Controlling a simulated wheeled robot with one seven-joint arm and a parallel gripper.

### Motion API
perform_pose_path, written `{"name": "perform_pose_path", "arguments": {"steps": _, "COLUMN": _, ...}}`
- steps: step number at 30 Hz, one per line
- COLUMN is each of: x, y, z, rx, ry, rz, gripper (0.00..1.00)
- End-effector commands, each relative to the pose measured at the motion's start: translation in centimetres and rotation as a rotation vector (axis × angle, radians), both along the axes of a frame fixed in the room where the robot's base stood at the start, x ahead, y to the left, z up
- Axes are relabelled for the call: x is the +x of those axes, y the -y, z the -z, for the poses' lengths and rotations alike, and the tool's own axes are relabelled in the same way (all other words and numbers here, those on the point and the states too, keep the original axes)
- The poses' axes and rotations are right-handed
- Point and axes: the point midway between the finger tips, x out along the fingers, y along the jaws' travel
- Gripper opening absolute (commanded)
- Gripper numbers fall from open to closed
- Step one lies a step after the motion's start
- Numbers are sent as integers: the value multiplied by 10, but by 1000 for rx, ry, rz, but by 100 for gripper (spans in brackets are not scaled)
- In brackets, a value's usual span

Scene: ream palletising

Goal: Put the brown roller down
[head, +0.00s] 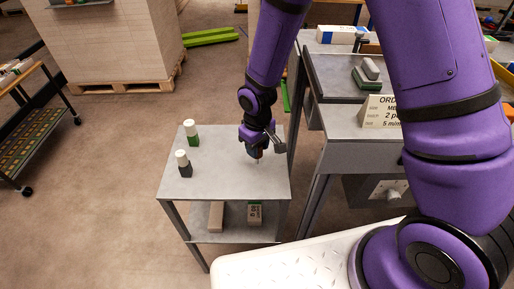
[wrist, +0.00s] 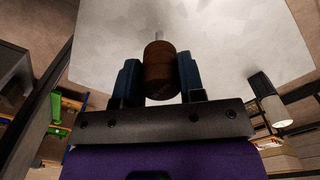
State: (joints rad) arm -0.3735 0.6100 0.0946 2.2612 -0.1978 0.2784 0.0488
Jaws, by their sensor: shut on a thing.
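The brown roller (wrist: 160,70) is held between the two fingers of my gripper (wrist: 160,82) in the wrist view. A thin light pin shows at its far end. In the head view my gripper (head: 256,152) is over the right part of the grey cart's top shelf (head: 225,185), with the roller small and mostly hidden in it. I cannot tell whether the roller touches the shelf top.
A green-based bottle with a white cap (head: 192,133) and a dark-based one (head: 184,164) stand on the shelf's left part. A brown block (head: 216,216) and a labelled box (head: 254,213) lie on the lower shelf. A grey desk stands close at right. The shelf's front middle is clear.

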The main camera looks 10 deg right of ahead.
Motion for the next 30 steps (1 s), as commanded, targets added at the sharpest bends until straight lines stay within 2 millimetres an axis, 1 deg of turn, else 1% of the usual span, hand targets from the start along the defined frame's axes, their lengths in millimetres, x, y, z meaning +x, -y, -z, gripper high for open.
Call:
{"name": "perform_pose_path", "arguments": {"steps": 1, "x": 0, "y": 0, "z": 6, "rx": -1, "ry": -1, "rz": -1, "gripper": 0}}
{"name": "perform_pose_path", "arguments": {"steps": 3, "x": 0, "y": 0, "z": 9, "rx": -1, "ry": -1, "rz": -1, "gripper": 0}}
{"name": "perform_pose_path", "arguments": {"steps": 13, "x": 0, "y": 0, "z": 11, "rx": 0, "ry": 0, "rz": 0, "gripper": 0}}
{"name": "perform_pose_path", "arguments": {"steps": 14, "x": 0, "y": 0, "z": 11, "rx": 1, "ry": 1, "rz": 0, "gripper": 39}}
{"name": "perform_pose_path", "arguments": {"steps": 15, "x": 0, "y": 0, "z": 11, "rx": 1, "ry": 1, "rz": 0, "gripper": 48}}
{"name": "perform_pose_path", "arguments": {"steps": 17, "x": 0, "y": 0, "z": 11, "rx": 1, "ry": 1, "rz": 0, "gripper": 62}}
{"name": "perform_pose_path", "arguments": {"steps": 26, "x": 0, "y": 0, "z": 10, "rx": 1, "ry": 1, "rz": 0, "gripper": 62}}
{"name": "perform_pose_path", "arguments": {"steps": 30, "x": 1, "y": 0, "z": 1, "rx": 1, "ry": 3, "rz": 1, "gripper": 62}}
